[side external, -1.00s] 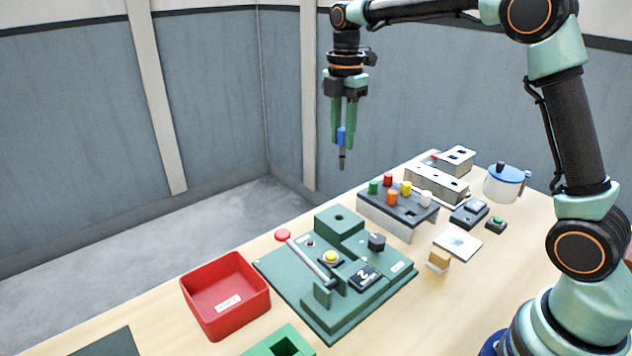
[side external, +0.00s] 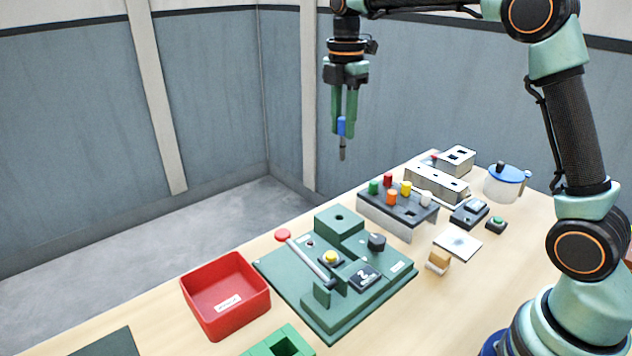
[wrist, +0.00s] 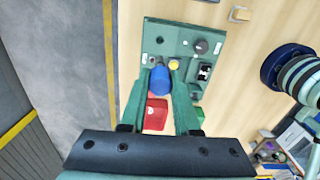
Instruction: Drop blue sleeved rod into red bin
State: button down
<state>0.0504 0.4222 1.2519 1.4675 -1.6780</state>
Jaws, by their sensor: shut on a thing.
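My gripper (side external: 343,122) is high above the table, its green fingers pointing down. It is shut on the blue sleeved rod (side external: 341,127), which hangs upright with its dark tip below the blue sleeve. In the wrist view the blue sleeve (wrist: 160,79) sits between the two green fingers, and its lower part is hard to see. The red bin (side external: 226,294) stands at the front left of the table, below and to the left of my gripper in the side view. In the wrist view the bin (wrist: 156,113) is partly hidden behind the fingers.
A green fixture plate (side external: 345,310) with a lever and knobs lies right beside the bin. A rack of coloured caps (side external: 412,211) stands behind it. A green block with a square hole (side external: 268,347) is at the front edge.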

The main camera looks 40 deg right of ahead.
jog(key=shift+a, duration=0.1)
jog(key=a+f, duration=0.5)
jog(key=a, duration=0.4)
jog(key=a+f, duration=0.5)
jog(key=a, duration=0.5)
jog(key=a+f, duration=0.5)
jog(key=a, duration=0.4)
jog(key=shift+s+f, duration=0.15)
jog(key=shift+f, duration=1.15)
jog(key=shift+s+f, duration=0.1)
jog(key=shift+f, duration=1.2)
jog(key=c, duration=0.6)
grip_release()
jog(key=shift+o, duration=0.2)
